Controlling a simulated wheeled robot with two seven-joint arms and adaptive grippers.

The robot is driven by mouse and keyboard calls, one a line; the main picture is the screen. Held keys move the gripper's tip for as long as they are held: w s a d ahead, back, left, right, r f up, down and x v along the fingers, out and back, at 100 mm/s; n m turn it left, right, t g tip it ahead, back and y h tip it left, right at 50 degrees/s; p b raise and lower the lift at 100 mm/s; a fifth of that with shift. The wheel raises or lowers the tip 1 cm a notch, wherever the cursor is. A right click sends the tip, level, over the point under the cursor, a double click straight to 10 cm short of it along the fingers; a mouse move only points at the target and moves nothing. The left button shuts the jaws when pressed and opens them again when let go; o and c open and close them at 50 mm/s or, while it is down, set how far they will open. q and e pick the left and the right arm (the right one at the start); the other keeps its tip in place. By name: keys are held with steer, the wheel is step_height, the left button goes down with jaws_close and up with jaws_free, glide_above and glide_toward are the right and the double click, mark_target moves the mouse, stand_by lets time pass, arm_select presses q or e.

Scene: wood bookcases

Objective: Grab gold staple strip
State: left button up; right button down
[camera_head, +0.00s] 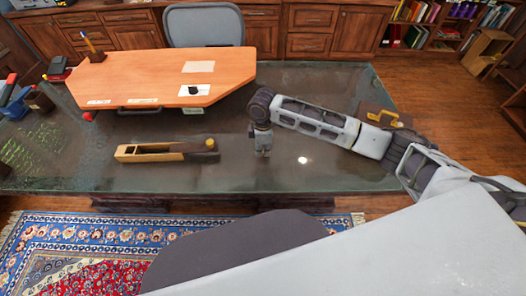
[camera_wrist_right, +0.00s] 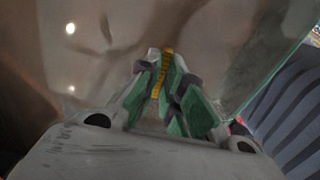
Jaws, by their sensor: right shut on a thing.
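In the right wrist view, the gold staple strip (camera_wrist_right: 167,62) is a thin yellow-gold bar between the green-padded fingers of my right gripper (camera_wrist_right: 165,85). The gripper is shut on it, and the strip's far end sticks out past the fingertips. In the head view, my right gripper (camera_head: 263,150) points down over the glass-topped desk (camera_head: 320,180), right of the wooden hand plane. The strip cannot be made out in the head view. My left gripper is not in view.
A wooden hand plane (camera_head: 165,151) lies on the glass left of my right gripper. An orange wooden board (camera_head: 150,77) with papers is behind it. A brown box (camera_head: 385,117) sits near the right edge. Dark objects (camera_head: 40,100) stand at the left. A grey chair (camera_head: 203,25) is beyond the desk.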

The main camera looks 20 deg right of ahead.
mark_target(263, 152)
step_height(263, 152, up, 7)
steer(key=shift+r, duration=0.75)
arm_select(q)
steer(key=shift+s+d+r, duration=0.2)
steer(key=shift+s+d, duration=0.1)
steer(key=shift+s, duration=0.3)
arm_select(e)
steer(key=shift+r, duration=0.2)
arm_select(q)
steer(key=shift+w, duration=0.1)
